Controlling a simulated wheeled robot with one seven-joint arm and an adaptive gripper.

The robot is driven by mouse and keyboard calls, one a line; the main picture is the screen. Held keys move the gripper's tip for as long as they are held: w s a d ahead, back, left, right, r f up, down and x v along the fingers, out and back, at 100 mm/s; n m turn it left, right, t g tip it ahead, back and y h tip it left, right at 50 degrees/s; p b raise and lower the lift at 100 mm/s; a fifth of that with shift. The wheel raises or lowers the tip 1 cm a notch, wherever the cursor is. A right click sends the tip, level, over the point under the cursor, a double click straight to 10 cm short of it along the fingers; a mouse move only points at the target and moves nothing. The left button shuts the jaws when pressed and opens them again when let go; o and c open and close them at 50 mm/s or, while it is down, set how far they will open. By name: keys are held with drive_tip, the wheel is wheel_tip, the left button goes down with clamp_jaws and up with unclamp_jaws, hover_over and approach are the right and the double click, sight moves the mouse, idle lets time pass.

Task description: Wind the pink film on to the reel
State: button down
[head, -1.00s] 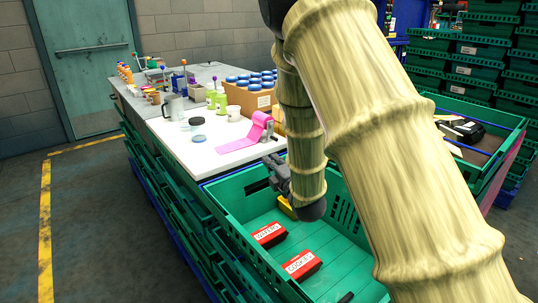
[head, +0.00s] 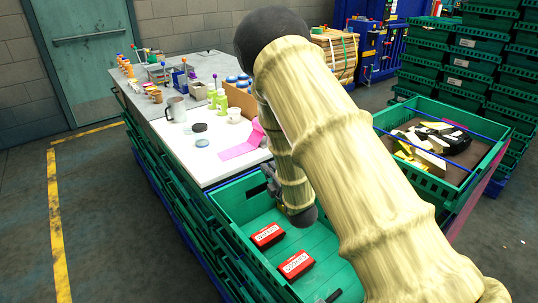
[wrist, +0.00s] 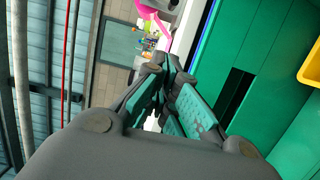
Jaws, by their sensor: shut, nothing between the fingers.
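The pink film (head: 240,148) lies as a strip on the white board, its far end rising towards my arm. In the wrist view the film (wrist: 152,14) shows at the top, beyond the fingertips. The reel is hidden behind my arm in the head view, and I cannot make it out in the wrist view. In the wrist view my gripper (wrist: 168,72) is shut and empty, with teal finger pads.
Two red packs (head: 268,235) (head: 296,264) lie in the green crate (head: 238,262). The white board (head: 205,172) also carries jars, a mug and a cup (head: 234,114). A crate of scraps (head: 425,182) stands at right.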

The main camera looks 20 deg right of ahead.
drive_tip(key=w+p, duration=0.1)
drive_tip(key=w, duration=0.5)
drive_tip(key=w+a+p, duration=0.1)
drive_tip(key=w, duration=0.2)
drive_tip(key=shift+r+p, duration=0.15)
drive_tip(key=shift+p, duration=0.15)
drive_tip(key=d, duration=0.1)
drive_tip(key=w+d+p, duration=0.1)
drive_tip(key=shift+w+d, duration=0.2)
drive_tip(key=shift+d, duration=0.15)
drive_tip(key=shift+w+d, duration=0.25)
drive_tip(key=shift+d, duration=0.3)
drive_tip(key=shift+f, duration=0.3)
drive_tip(key=shift+w+d+f+b, duration=0.15)
drive_tip(key=shift+d+b, duration=0.2)
drive_tip(key=shift+b, duration=0.4)
